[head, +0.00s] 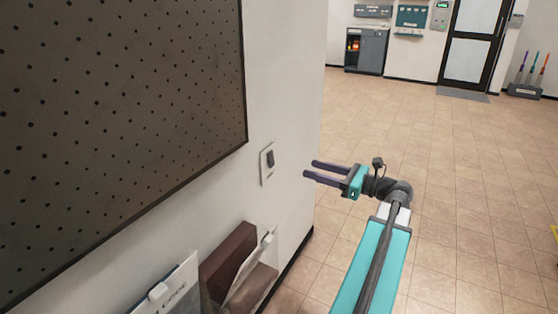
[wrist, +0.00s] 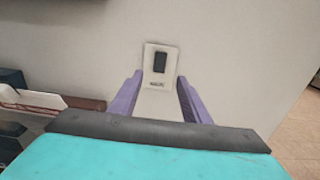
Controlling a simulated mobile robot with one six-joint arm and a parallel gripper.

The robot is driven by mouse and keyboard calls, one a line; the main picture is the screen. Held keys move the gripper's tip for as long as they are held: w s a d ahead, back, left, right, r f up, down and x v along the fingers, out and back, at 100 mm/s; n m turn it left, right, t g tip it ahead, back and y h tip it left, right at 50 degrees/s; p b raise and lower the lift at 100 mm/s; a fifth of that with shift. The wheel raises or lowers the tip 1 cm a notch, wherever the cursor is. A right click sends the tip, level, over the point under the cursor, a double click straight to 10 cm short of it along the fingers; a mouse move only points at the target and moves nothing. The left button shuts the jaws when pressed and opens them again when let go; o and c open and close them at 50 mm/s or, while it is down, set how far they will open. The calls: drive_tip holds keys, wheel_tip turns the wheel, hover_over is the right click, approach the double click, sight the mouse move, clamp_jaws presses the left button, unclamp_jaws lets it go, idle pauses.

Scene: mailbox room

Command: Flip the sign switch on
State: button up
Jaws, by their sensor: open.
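The sign switch is a white wall plate (head: 267,163) with a dark rocker (head: 270,158), on the white wall right of the pegboard. In the wrist view the plate (wrist: 151,78) and its dark rocker (wrist: 160,62) show between and beyond the fingers, with small unreadable marks below the rocker. My gripper (head: 310,168) is open, its two purple fingers pointing at the wall. It is right of the switch in the head view and appears apart from it. In the wrist view my gripper (wrist: 156,90) is empty, roughly lined up with the plate. I cannot tell the rocker's position.
A dark pegboard (head: 120,110) covers the wall at left. Below the switch, wall holders carry a brown folder (head: 228,258) and papers (head: 175,290). The wall ends just right of the switch. Open tiled floor (head: 450,150) lies right; a grey cabinet (head: 366,50) and door (head: 474,45) stand far back.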

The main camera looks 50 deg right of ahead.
sight(271, 158)
drive_tip(key=shift+w, duration=0.15)
drive_tip(key=shift+b+x, duration=1.65)
drive_tip(key=shift+x, duration=5.05)
drive_tip(key=c, duration=1)
drive_tip(key=shift+c, duration=0.2)
drive_tip(key=shift+f+t+p, duration=0.15)
drive_tip(key=shift+t+p, duration=0.4)
drive_tip(key=shift+t, duration=0.05)
drive_tip(key=shift+f+t+y+p, duration=0.3)
drive_tip(key=shift+t+y, duration=0.1)
drive_tip(key=shift+t, duration=0.6)
